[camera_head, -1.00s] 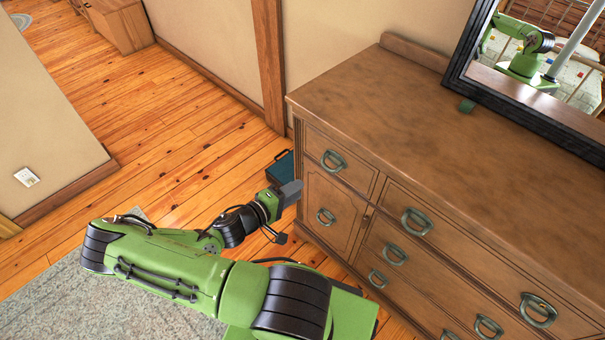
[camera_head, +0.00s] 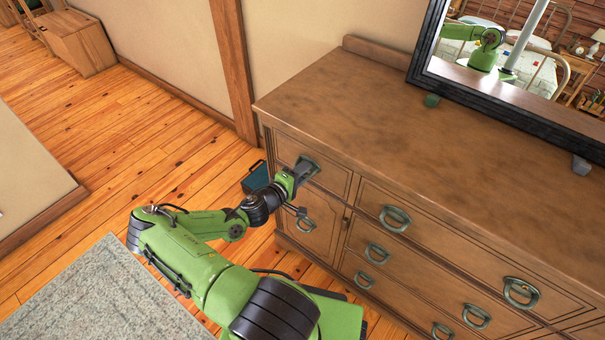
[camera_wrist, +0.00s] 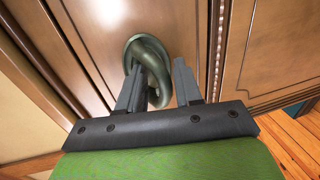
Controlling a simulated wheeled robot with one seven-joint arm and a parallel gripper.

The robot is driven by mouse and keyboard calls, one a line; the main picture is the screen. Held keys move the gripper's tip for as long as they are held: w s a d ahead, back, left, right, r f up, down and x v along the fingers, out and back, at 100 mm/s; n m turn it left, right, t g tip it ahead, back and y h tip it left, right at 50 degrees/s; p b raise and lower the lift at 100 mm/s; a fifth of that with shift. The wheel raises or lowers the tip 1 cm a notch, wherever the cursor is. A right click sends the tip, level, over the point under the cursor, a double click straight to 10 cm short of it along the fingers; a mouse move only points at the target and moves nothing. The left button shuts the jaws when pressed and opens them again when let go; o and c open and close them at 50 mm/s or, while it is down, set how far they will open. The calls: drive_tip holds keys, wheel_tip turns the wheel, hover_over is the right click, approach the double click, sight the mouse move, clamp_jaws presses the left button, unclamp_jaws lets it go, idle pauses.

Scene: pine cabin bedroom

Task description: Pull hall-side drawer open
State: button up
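The wooden dresser (camera_head: 340,110) has a small top drawer (camera_head: 335,182) at its left end, towards the open floor; its front looks flush and shut. My gripper (camera_head: 306,168) is at this drawer's dark green ring handle, which it partly hides in the head view. In the wrist view, the ring handle (camera_wrist: 148,48) hangs on the panelled front, and my gripper (camera_wrist: 160,80) has its two fingers apart. One side of the ring lies between the fingers, with the left finger overlapping the ring. I cannot tell whether either finger touches it.
A framed mirror (camera_head: 480,100) stands on the dresser top. A dark teal box (camera_head: 256,178) sits on the floor by the dresser's left end. Wooden floor and a grey rug (camera_head: 100,295) lie left.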

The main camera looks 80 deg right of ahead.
clamp_jaws()
drive_tip(key=shift+a, duration=0.15)
